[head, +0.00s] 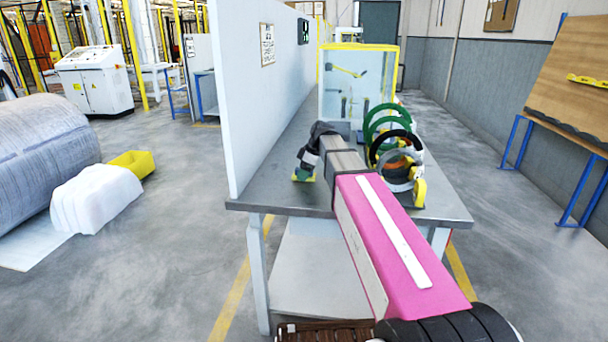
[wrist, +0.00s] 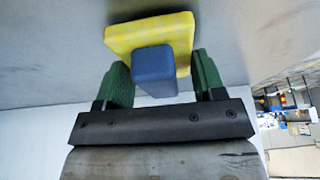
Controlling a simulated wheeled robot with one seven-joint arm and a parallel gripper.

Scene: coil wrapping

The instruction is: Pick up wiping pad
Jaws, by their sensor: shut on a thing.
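The wiping pad is a yellow slab with a blue block handle, seen in the wrist view (wrist: 182,38). My gripper (wrist: 160,80) has green finger pads, one on each side of the blue handle, and is shut on it. The yellow face lies beyond the fingertips, by the grey table surface. In the head view my gripper (head: 304,172) is at the left part of the tabletop, and only a little yellow of the pad shows below it. My dark wrist hides part of it. I cannot tell whether the pad touches the table.
The grey table (head: 446,207) carries a rack of green, black and orange rings (head: 396,150) to the right of my arm. A clear yellow-framed case (head: 358,85) stands behind. A white partition (head: 240,110) runs along the table's left side.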

